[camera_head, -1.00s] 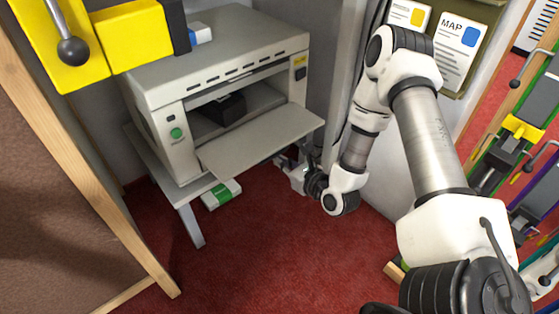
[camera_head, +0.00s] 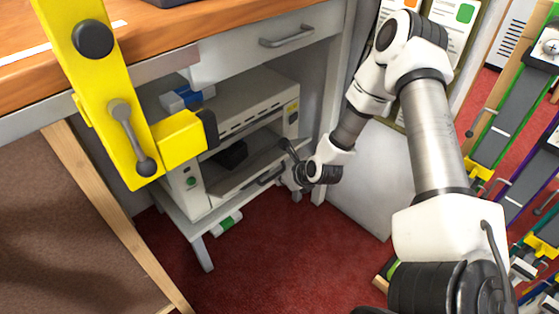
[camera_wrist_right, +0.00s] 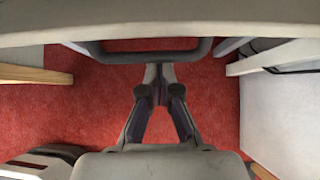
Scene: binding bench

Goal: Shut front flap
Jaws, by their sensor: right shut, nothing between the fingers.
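The grey machine (camera_head: 258,103) stands on a low shelf under the bench, its front opening visible with a black object (camera_head: 232,155) inside. My right gripper (camera_head: 290,158) is at the flap's right end, shut and empty. In the right wrist view the shut fingertips (camera_wrist_right: 160,72) are just below the handle bar (camera_wrist_right: 150,52), under the flap edge (camera_wrist_right: 150,25); I cannot tell whether they touch. My left gripper is out of view.
A yellow clamp-like fixture (camera_head: 118,95) hangs in front at the left. The wooden bench top (camera_head: 220,25) and a drawer (camera_head: 255,55) are above the machine. A brown panel (camera_head: 70,220) stands at left, racks at right. Red floor (camera_head: 270,250) is clear in front.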

